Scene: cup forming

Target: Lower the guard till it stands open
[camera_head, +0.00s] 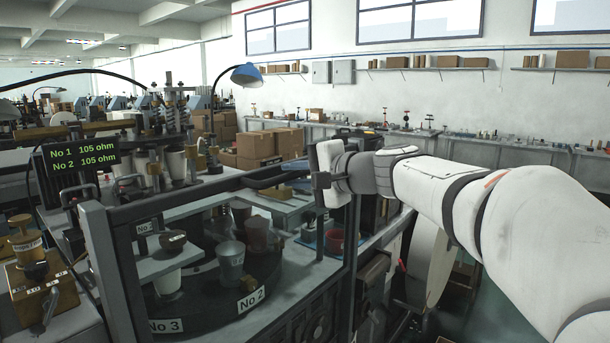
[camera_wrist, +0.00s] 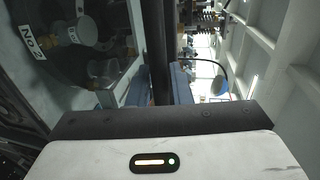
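The guard is a dark-framed, see-through panel (camera_head: 235,178) at the front of the cup-forming machine. Its top rail runs from the post by the display to my gripper and stands above the turntable. My gripper (camera_head: 318,180) is at the right end of this rail, its dark finger part close against the frame. In the wrist view a dark bar (camera_wrist: 157,50), likely the rail, runs down to the gripper body.
Behind the guard, a dark turntable (camera_head: 205,312) carries cups, including a grey cup (camera_head: 231,265) by the No 2 label. A display (camera_head: 82,158) stands at the left. A brass-coloured fixture (camera_head: 38,285) sits at the front left. Cardboard boxes (camera_head: 256,146) stand behind.

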